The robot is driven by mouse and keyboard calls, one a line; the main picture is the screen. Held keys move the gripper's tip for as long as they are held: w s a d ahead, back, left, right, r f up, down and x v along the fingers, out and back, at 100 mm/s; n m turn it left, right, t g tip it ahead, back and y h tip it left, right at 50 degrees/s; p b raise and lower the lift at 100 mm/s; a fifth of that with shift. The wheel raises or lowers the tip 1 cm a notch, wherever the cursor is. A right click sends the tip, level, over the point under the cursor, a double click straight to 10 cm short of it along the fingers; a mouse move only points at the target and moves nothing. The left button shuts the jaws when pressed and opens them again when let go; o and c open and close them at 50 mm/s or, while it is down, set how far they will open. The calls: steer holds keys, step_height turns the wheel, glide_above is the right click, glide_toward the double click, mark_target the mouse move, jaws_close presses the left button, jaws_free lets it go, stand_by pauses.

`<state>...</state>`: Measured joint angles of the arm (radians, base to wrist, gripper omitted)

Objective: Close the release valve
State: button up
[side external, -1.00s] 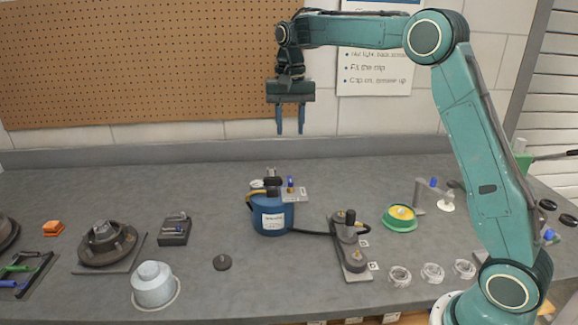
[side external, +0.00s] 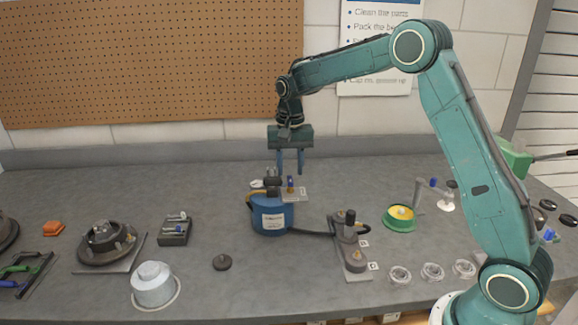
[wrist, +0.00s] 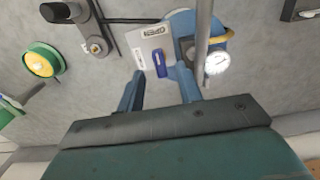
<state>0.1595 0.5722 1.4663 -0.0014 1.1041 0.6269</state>
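The release valve has a small blue handle (side external: 290,184) standing at a light metal plate (side external: 301,194) on the blue tank (side external: 269,216). In the wrist view the blue handle (wrist: 159,64) is between my finger lines, and the plate (wrist: 146,50) bears an OPEN label. My gripper (side external: 290,172) points down just above the handle, fingers apart. In the wrist view my gripper (wrist: 160,74) shows a clear gap on both sides of the handle. Whether the fingertips reach down to handle height is hard to tell.
A pressure gauge (wrist: 216,62) and a metal rod (wrist: 202,35) are close beside the right finger. A black hose runs from the tank to a pump-like unit (side external: 350,250). A green-rimmed yellow dish (side external: 399,217) is farther right.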

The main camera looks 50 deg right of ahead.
steer(key=shift+f, duration=1.2)
jaws_close()
